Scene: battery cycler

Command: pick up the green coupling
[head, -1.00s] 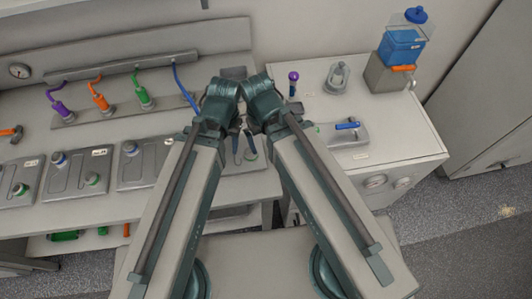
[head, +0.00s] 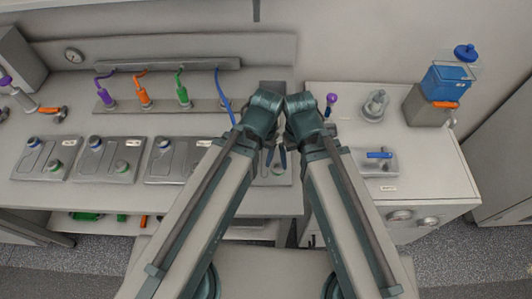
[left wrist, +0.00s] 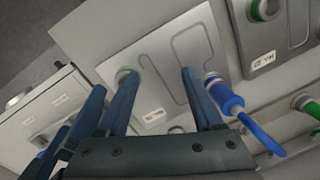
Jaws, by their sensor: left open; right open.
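The green coupling (head: 183,95) stands upright on the back strip in the head view, with a green hose running up from it. It is left of my grippers and apart from them. A green fitting, probably the same coupling, is cut off at the right edge of the left wrist view (left wrist: 313,108). My left gripper (left wrist: 160,75) is open and empty in the left wrist view, its fingers over a grey plate. My right gripper (head: 282,156) is open beside it in the head view, partly covered by the arms.
Purple (head: 107,98) and orange (head: 144,96) couplings stand left of the green one. A blue coupling (left wrist: 222,95) sits on the grey plate near my left fingers. Several grey plates (head: 105,160) lie along the bench front. A side cabinet (head: 425,165) stands at the right.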

